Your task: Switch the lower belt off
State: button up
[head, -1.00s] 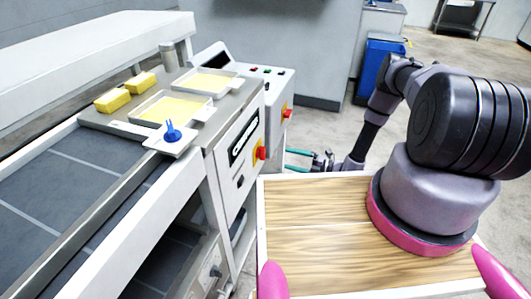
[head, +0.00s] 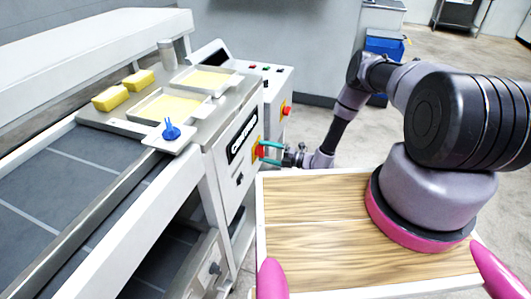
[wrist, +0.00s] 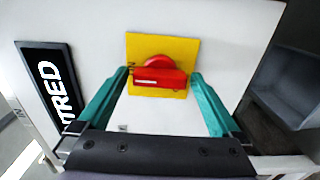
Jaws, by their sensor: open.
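A red rotary switch knob (wrist: 158,76) sits on a yellow plate (wrist: 178,46) on the white front panel of the sheeter. Its grip bar lies nearly level in the wrist view. My gripper (wrist: 162,78) is open, with one teal finger on each side of the knob; I cannot tell whether either finger touches it. In the head view my gripper (head: 271,152) is at the panel's right edge, and the red knob (head: 258,152) with its yellow plate is partly covered by the fingers.
A second red switch (head: 286,111) on yellow is on the control cabinet (head: 272,90) behind. A small black knob (head: 239,180) sits lower on the panel. Trays (head: 165,121), yellow blocks (head: 110,98) and a blue item (head: 171,131) are on top. My wooden deck is near the front.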

jog(key=c, duration=1.2)
jog(key=shift+n, duration=0.3)
jog(key=shift+d+n, duration=0.1)
jog(key=shift+n, duration=8.5)
jog(key=shift+f, duration=0.1)
